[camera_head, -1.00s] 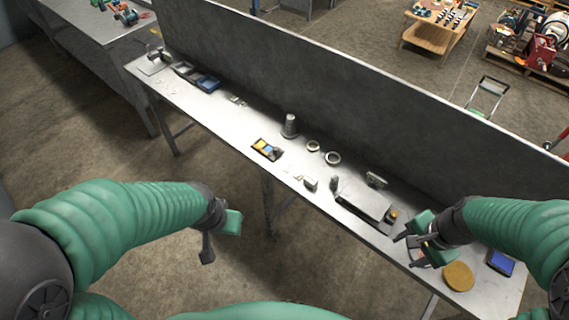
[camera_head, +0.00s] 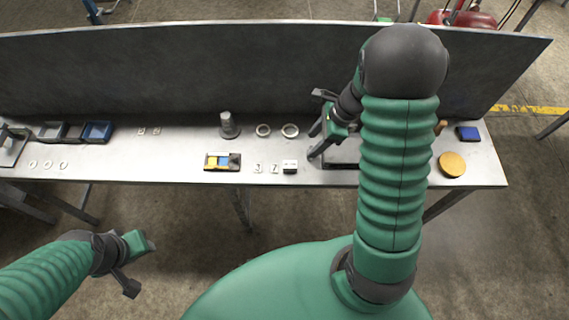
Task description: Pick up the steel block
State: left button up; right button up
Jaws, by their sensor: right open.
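A small grey metal block (camera_head: 289,166), which looks like the steel block, sits near the front edge of the workbench (camera_head: 200,172), with a dark side facing me. My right gripper (camera_head: 314,142) is open and empty, above the bench, a little right of and behind this block in the picture. It is apart from the block. My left gripper (camera_head: 138,258) hangs low in front of the bench, far from the block. Its jaws are too unclear to judge.
A stepped cylinder (camera_head: 228,128) and two rings (camera_head: 290,131) stand behind. A dark plate (camera_head: 340,160) is partly hidden by my arm. A tall panel (camera_head: 180,75) closes the back.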

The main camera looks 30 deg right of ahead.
send_near(291, 164)
notch_tip(291, 164, down, 2)
jog(key=d, duration=0.1)
jog(key=a+f, duration=0.1)
jog(key=w+a+f, duration=0.1)
jog(key=a, duration=0.1)
jog(key=a+f+b, duration=0.1)
jog(key=f, duration=0.1)
jog(key=shift+w+a, duration=0.2)
jog(key=shift+w, duration=0.15)
jog(key=f, duration=0.3)
jog(key=shift+w+f, duration=0.25)
jog(key=shift+d+f, duration=0.1)
jog(key=shift+d, duration=0.15)
jog(key=shift+a, duration=0.55)
jog(key=c, duration=0.9)
jog(key=shift+c, duration=1.2)
pick_arm(q)
jog(key=shift+s+a+f, duration=0.1)
jog(key=shift+a+f, duration=0.1)
jog(key=shift+f, duration=0.2)
jog(key=shift+s+a+f, duration=0.1)
jog(key=shift+a+f, duration=0.05)
jog(key=shift+f, duration=0.25)
pick_arm(e)
jog(key=shift+d, duration=0.3)
grip_shut()
